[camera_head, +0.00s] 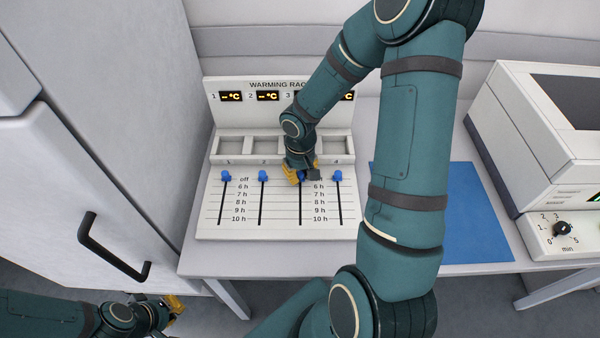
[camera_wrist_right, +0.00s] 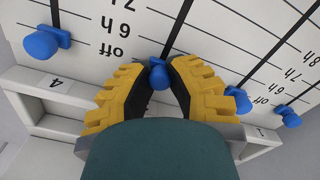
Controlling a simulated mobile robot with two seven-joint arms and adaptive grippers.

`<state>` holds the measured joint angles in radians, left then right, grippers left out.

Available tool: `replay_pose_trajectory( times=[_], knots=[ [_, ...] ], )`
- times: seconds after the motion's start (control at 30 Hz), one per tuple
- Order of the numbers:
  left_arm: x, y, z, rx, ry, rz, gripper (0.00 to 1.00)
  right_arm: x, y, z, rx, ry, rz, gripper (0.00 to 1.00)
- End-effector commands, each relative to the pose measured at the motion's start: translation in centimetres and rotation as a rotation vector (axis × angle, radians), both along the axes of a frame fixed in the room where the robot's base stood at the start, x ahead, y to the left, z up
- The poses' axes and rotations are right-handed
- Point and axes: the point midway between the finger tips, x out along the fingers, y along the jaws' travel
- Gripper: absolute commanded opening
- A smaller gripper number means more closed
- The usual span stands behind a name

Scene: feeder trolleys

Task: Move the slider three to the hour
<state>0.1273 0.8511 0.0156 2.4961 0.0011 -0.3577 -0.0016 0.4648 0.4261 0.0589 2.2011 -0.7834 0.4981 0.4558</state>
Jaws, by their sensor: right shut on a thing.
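The warming rack (camera_head: 275,232) has four vertical slots with blue knobs and hour rows from off to 10 h. Slider three's blue knob (camera_wrist_right: 159,77) is at the top of its slot, at the off row, level with the other knobs. My right gripper (camera_head: 301,176) is at this knob; in the right wrist view its yellow fingers (camera_wrist_right: 159,70) are shut on it from both sides. In the head view the gripper mostly hides the knob. My left gripper (camera_head: 176,304) is low at the left, away from the rack; its jaw opening is unclear.
Knobs one (camera_head: 226,176), two (camera_head: 263,176) and four (camera_head: 337,175) stand beside it at the off row. The slot below knob three is clear. A blue mat (camera_head: 475,215) and a white device (camera_head: 520,130) are at right, a cabinet handle (camera_head: 110,250) at left.

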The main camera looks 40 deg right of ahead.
Motion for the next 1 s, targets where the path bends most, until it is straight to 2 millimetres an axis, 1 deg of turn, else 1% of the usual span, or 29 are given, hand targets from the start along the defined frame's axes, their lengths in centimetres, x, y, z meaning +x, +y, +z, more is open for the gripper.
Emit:
replay_pose_trajectory(
  times=[0.63, 1.0],
  knots=[
    [0.0, 0.0, -0.8, 0.000, 0.000, 0.000, 0.00, -1.4, 1.2, -0.1, 0.000, 0.002, 0.001, 0.00],
    [0.0, 0.0, -0.7, 0.000, 0.000, 0.000, 0.00, -2.2, 1.9, -0.1, 0.001, 0.002, 0.000, 0.00]
  ],
)
